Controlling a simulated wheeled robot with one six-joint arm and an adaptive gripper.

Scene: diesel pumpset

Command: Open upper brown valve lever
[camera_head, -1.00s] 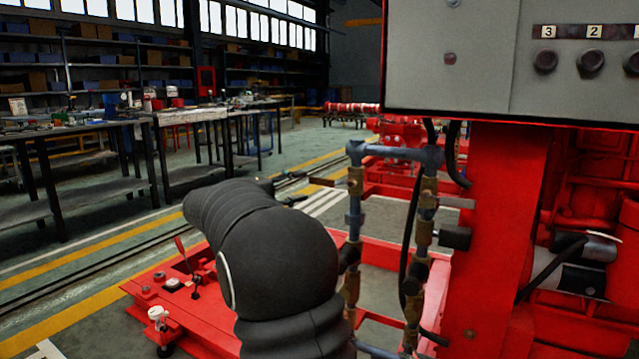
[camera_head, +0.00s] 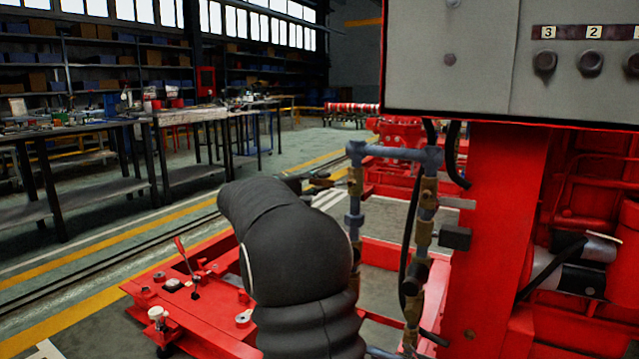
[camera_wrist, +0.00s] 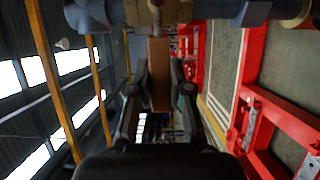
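The upper brown lever (camera_wrist: 159,72) runs down from the pipe at the top of the wrist view. In the head view its valve body (camera_head: 355,181) is brass-coloured, on the left vertical pipe. My gripper (camera_wrist: 159,88) has one finger on each side of the lever, with narrow gaps showing beside it, so it looks open around the lever. In the head view my gripper (camera_head: 318,182) is at the lever's free end, left of the valve. My dark arm hides part of the lower pipe and most of my gripper there.
A second vertical pipe (camera_head: 425,195) with brass fittings stands just to the right. A grey control box (camera_head: 450,55) overhangs above, and a red column (camera_head: 490,230) stands right of the pipes. The red base frame (camera_head: 205,290) lies below. Workbenches (camera_head: 90,135) stand far left.

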